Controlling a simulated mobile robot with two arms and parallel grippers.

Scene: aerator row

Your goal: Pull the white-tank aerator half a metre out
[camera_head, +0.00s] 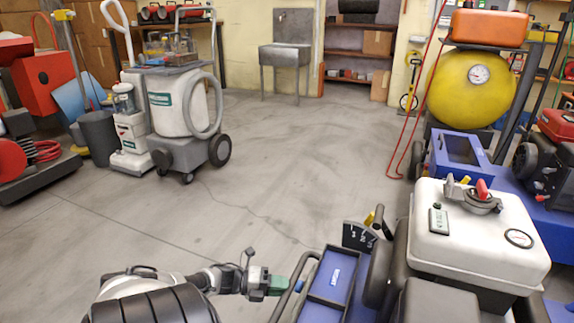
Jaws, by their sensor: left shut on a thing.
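The white-tank aerator (478,225) stands in the right foreground, with a white tank, a red lever on top and a blue tray (331,277) on its left side. A dark bar handle (291,293) curves out at its left end. My left gripper (278,285), with green fingertips, reaches in from the left and is shut on this handle. The fingertips partly cover the bar. The aerator's wheels and lower parts are mostly hidden. My right gripper is not in view.
A machine with a yellow round tank (470,88) stands close behind the aerator on the right. White cleaning machines (180,105) stand at the left, and a grey sink (285,58) at the back wall. The concrete floor (290,150) between them is clear.

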